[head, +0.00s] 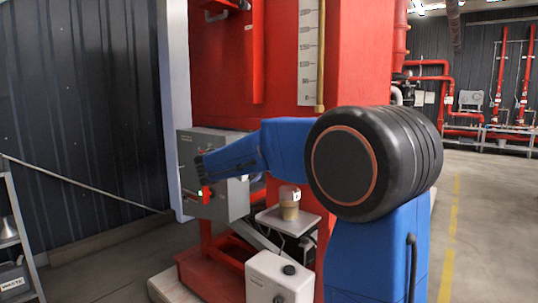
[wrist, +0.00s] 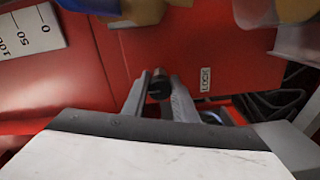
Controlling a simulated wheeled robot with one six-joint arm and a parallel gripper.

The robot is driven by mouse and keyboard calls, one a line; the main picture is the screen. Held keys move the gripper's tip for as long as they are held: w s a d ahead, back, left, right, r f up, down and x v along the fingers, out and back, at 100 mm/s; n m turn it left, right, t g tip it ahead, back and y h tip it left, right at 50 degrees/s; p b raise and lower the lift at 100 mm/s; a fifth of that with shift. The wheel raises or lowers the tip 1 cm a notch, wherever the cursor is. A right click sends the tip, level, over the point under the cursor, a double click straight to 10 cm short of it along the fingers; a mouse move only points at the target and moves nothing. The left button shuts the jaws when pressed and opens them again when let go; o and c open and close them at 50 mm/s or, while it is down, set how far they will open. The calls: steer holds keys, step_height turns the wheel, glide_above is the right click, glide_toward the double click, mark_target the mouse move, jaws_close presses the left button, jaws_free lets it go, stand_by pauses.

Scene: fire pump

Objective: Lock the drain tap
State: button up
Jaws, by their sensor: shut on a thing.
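In the wrist view my gripper (wrist: 160,83) is shut on a small black, round-ended piece (wrist: 159,91). It looks like the handle of the drain tap, and it lies between the two grey fingers. A white LOCK label (wrist: 205,79) is on the red surface just right of the fingers. The rest of the tap is hidden, so its turn angle cannot be told. In the head view my blue arm crosses in front of the red column, and I cannot make out the fingers or the tap there.
A white level scale (head: 309,50) with a brass tube (head: 321,55) is on the red column (head: 357,50). A grey control box (head: 229,200) stands left. A cup (head: 289,205) rests on a small shelf (head: 283,222) above a white box (head: 278,281). The right floor (head: 500,210) is clear.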

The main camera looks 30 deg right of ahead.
steer(key=shift+f, duration=0.15)
steer(key=o, duration=1)
steer(key=shift+o, duration=0.2)
steer(key=shift+a, duration=0.1)
steer(key=v, duration=1.7)
steer(key=shift+s, duration=0.1)
steer(key=s+d+f+g+y, duration=0.2)
steer(key=s+d+f+y, duration=0.2)
steer(key=s+f, duration=0.4)
steer(key=s+d+f+g+y, duration=0.1)
steer(key=s+d+f+y, duration=0.25)
steer(key=s+f, duration=0.55)
steer(key=s+a+f+y, duration=0.4)
steer(key=s+a+f, duration=0.1)
steer(key=s, duration=0.3)
steer(key=s+a+f+t+y, duration=0.1)
steer(key=s+a+f+y, duration=0.4)
steer(key=s, duration=0.4)
steer(key=shift+a+f+m+t, duration=0.3)
steer(key=shift+f+m, duration=0.1)
steer(key=shift+f, duration=0.3)
